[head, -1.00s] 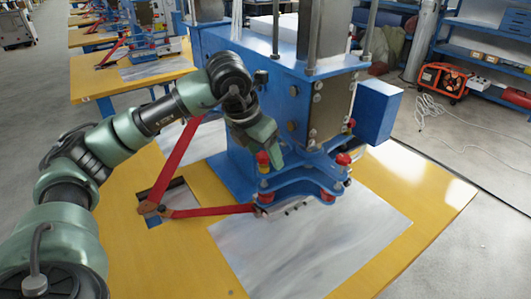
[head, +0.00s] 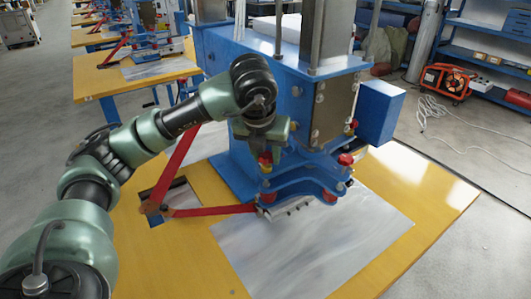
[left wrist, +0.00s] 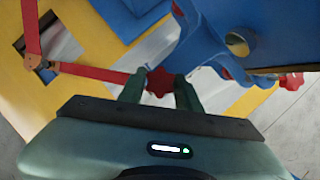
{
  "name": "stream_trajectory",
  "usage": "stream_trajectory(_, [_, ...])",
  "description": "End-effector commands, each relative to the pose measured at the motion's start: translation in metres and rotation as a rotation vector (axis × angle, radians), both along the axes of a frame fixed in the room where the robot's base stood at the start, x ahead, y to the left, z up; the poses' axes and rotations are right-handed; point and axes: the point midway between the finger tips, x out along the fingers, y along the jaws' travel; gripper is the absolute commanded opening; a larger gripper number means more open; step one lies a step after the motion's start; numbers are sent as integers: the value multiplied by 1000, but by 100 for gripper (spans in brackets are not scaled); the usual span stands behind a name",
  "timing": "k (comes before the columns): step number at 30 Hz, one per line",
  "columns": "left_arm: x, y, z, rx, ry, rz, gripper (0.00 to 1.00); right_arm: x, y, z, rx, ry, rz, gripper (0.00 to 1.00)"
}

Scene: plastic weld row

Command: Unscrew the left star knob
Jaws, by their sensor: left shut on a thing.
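The left star knob (left wrist: 160,82) is red and lobed, and sits between the two fingers of my left gripper (left wrist: 158,93) in the left wrist view. The fingers are shut on it. In the head view, my left gripper (head: 270,146) points down at the left front of the blue press (head: 255,80). It largely hides the knob there, with a yellow part showing below. The right star knob (head: 345,159) is red and stands apart at the right of the blue clamp plate. My right gripper is in neither view.
A red lever linkage (head: 205,210) runs from the press to a slot in the yellow table (head: 195,265). A grey metal sheet (head: 315,245) lies in front of the press. A blue box (head: 379,110) juts out on the right. The table's front is clear.

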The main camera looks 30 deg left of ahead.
Motion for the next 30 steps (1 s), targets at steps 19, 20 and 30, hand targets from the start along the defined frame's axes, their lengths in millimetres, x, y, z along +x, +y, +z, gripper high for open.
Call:
stream_trajectory(19, [3, -1, 8, 0, -2, 705, 0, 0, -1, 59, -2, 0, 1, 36])
stream_trajectory(20, [3, -2, 8, 0, -2, 729, 0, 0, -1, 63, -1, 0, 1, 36])
stream_trajectory(30, [2, -1, 7, -2, -3, 765, 0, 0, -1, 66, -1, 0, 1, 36])
